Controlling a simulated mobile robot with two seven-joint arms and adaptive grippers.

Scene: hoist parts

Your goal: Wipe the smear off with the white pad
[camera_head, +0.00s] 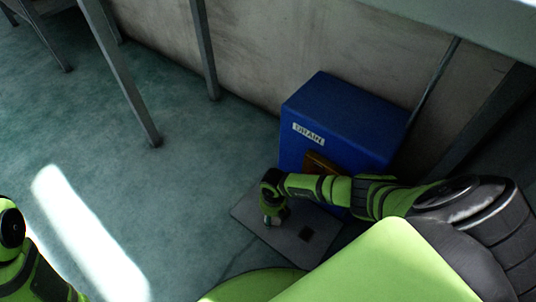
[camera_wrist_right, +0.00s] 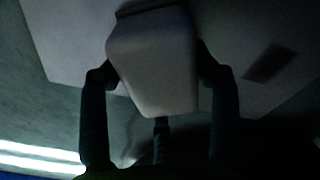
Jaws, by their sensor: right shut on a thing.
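My right gripper (camera_head: 271,212) is above the left part of a grey plate on the floor (camera_head: 252,222). In the right wrist view its fingers (camera_wrist_right: 157,74) are shut around the white pad (camera_wrist_right: 153,60), which looks pale and blocky. The smear (camera_head: 306,234) is a small dark square patch on the plate, to the right of the gripper. It also shows in the wrist view as a dark patch (camera_wrist_right: 270,63), apart from the pad. I cannot tell whether the pad touches the plate. Part of my left arm shows at the lower left, but its gripper is out of view.
A blue box (camera_head: 338,122) with a white label (camera_head: 308,134) stands behind the plate, with a brown-orange piece (camera_head: 320,165) on its front. Grey metal legs (camera_head: 128,85) stand by the wall. The floor (camera_head: 170,200) left of the plate is clear.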

